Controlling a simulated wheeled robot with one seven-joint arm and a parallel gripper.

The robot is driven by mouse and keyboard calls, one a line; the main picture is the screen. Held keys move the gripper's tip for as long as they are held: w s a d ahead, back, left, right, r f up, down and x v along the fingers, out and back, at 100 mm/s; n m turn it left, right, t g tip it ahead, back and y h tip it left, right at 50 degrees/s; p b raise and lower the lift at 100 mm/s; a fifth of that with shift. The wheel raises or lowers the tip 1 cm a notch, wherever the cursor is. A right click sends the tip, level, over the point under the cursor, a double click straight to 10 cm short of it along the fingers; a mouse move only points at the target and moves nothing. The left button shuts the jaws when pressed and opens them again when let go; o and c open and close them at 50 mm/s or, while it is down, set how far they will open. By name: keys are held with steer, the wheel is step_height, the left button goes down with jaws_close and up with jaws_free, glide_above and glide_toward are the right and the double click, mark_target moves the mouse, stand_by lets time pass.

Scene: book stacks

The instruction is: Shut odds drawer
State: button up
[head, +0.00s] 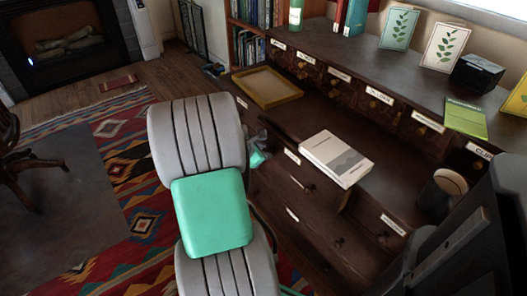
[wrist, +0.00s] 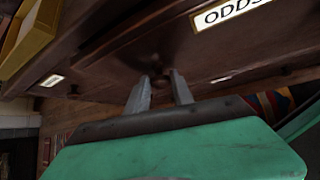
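The odds drawer (wrist: 120,45) has a dark wood front with a white ODDS label (wrist: 232,11) in the wrist view. In the head view, the drawer whose label (head: 292,156) is unreadable appears to be this one, and its front seems to stand out past the drawer to its right. My gripper (wrist: 160,82) has its two grey fingers apart, pointing at the drawer front close to a dark round knob (wrist: 178,74). I cannot tell whether they touch it. In the head view, my gripper (head: 258,153) is partly hidden behind my arm.
A white book (head: 336,158) lies on the desk above the drawer. A yellow tray (head: 268,87) sits farther left on the desk and also shows in the wrist view (wrist: 32,35). A cup (head: 443,190) stands at the right. Patterned rug (head: 110,165) covers the floor.

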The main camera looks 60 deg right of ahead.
jaws_close()
stand_by(0.9)
